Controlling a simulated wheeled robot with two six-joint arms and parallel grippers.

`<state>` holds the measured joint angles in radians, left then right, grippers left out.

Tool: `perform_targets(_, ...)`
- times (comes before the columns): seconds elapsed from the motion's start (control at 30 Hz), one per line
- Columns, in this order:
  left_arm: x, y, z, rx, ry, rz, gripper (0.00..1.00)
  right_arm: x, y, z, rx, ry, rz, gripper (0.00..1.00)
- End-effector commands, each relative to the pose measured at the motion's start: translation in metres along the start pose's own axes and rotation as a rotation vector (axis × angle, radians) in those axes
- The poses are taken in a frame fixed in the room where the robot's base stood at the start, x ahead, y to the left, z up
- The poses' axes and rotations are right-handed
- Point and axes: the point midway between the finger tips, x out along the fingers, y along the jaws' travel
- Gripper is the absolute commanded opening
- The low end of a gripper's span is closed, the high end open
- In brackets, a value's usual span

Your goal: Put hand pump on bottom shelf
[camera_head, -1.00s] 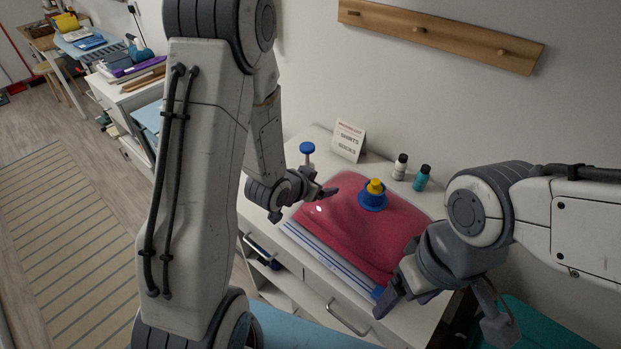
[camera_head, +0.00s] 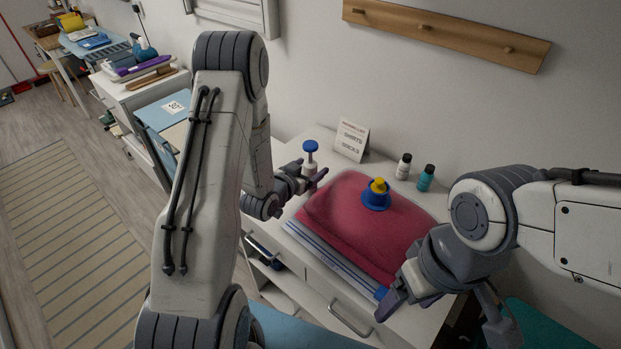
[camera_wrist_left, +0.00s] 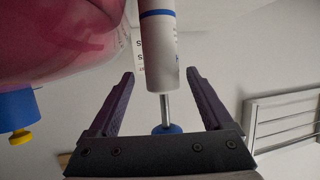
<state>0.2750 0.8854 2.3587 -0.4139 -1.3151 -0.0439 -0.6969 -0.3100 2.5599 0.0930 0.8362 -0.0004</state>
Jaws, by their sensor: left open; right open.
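The hand pump (camera_head: 310,164) stands upright on top of the white cabinet, with a white body, a metal rod and a blue knob on top. My left gripper (camera_head: 308,180) is open at the pump, its fingers low around the body. In the left wrist view the pump (camera_wrist_left: 160,50) appears upside down, its rod and blue knob between the open fingers of the left gripper (camera_wrist_left: 163,85); contact is not clear. My right gripper (camera_head: 445,312) is open and empty over the cabinet's front right. Open compartments (camera_head: 262,262) show low on the cabinet's left front, partly hidden by my left arm.
A red, puffy bundle (camera_head: 345,225) with a blue and yellow piece (camera_head: 376,195) lies right of the pump. Behind are a sign (camera_head: 351,139) and two small bottles, white (camera_head: 403,166) and teal (camera_head: 426,178). A drawer handle (camera_head: 349,319) sticks out in front.

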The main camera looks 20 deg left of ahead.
Motion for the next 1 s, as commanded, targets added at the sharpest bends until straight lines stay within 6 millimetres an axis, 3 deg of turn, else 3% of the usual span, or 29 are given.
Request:
perform_targets(0.1, 0.017, -0.002, -0.005, 0.001, 0.000, 0.002, 0.84, -0.015, -0.001, -0.001, 0.000, 0.000, 0.000, 0.78)
perform_targets(0.27, 0.036, -0.003, -0.003, 0.000, -0.001, 0.001, 0.84, -0.019, -0.001, -0.001, 0.001, 0.000, 0.000, 0.78)
perform_targets(0.57, 0.041, -0.003, -0.001, 0.000, -0.001, 0.000, 0.84, -0.019, -0.001, -0.001, 0.001, 0.000, 0.000, 0.78)
perform_targets(0.7, 0.041, -0.003, -0.001, 0.000, -0.001, 0.000, 0.30, -0.019, -0.001, -0.001, 0.001, 0.000, 0.000, 0.78)
perform_targets(0.8, 0.041, -0.003, -0.001, 0.000, -0.001, 0.000, 0.00, -0.019, -0.001, -0.001, 0.001, 0.000, 0.000, 0.78)
perform_targets(1.0, 0.041, -0.003, -0.002, 0.000, 0.001, 0.000, 0.00, -0.019, -0.001, -0.001, 0.001, 0.000, 0.000, 0.78)
